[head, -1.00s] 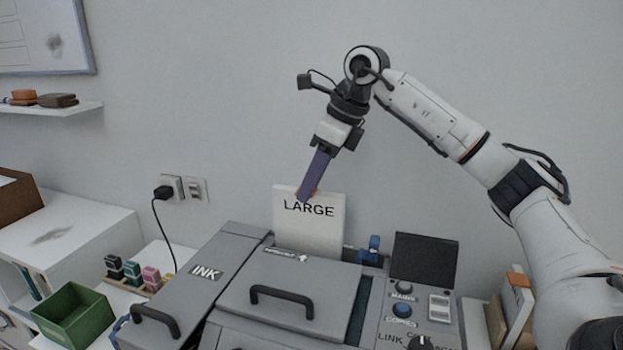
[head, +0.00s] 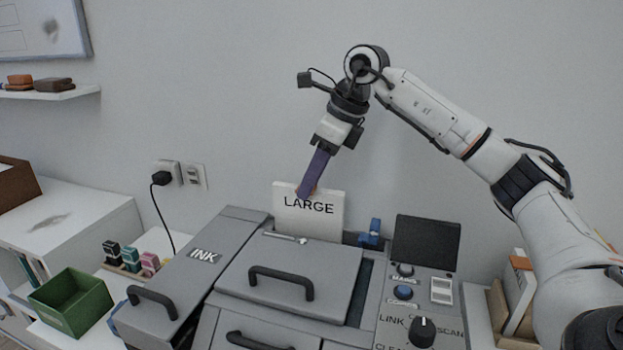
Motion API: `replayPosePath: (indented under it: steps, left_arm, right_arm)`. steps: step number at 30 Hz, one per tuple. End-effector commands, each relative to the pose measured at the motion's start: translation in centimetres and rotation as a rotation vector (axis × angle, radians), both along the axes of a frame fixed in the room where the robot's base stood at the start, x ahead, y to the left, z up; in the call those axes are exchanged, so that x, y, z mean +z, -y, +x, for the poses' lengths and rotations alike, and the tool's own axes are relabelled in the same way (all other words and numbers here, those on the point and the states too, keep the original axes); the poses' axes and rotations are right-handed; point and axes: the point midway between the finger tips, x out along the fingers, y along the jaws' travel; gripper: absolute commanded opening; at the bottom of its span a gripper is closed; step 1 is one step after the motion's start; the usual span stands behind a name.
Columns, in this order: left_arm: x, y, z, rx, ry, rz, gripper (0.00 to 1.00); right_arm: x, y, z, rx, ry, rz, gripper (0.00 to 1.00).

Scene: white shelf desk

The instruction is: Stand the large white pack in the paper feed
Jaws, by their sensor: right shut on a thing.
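The large white pack (head: 308,222), marked LARGE, stands upright behind the grey machine's lid. Its lower part is hidden by the machine. My right gripper (head: 308,190) comes down from above with its purple fingers at the pack's top edge, shut on the pack. The paper feed itself is hidden behind the lid, so I cannot tell how deep the pack sits in it. My left gripper is not in view.
The grey machine has an INK cover (head: 200,262), a middle lid (head: 290,275) and a control panel (head: 415,300) with a dark screen (head: 426,242). A green box (head: 72,302) and several ink bottles stand left. Books (head: 518,292) stand right. The wall is close behind.

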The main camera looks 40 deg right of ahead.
Motion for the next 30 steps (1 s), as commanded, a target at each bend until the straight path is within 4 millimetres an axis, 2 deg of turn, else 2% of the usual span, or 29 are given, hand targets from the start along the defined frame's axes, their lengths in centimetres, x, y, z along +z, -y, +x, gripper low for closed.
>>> replayPosePath:
  steps: [1,2,5,6,13,17,30]
  left_arm:
    - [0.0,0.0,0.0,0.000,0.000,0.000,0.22]
    - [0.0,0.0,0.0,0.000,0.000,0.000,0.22]
    - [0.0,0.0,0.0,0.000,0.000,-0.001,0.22]
    - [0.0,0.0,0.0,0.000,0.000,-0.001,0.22]
    - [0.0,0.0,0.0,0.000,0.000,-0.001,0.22]
    - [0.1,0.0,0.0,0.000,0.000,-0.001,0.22]
    - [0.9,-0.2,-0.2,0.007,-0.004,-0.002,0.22]
  right_arm:
    - [0.1,0.0,0.0,0.000,0.002,0.000,0.10]
    - [0.1,0.0,0.0,0.000,0.002,0.000,0.33]
    - [0.1,0.0,0.0,0.000,0.002,0.000,0.50]
    - [0.1,0.0,0.0,0.000,0.001,0.000,0.51]
    - [0.0,0.0,0.0,0.000,-0.002,-0.001,0.51]
    - [0.7,0.1,-0.2,0.000,0.001,0.000,0.51]
    - [8.1,1.5,-2.9,0.000,0.004,0.001,0.51]
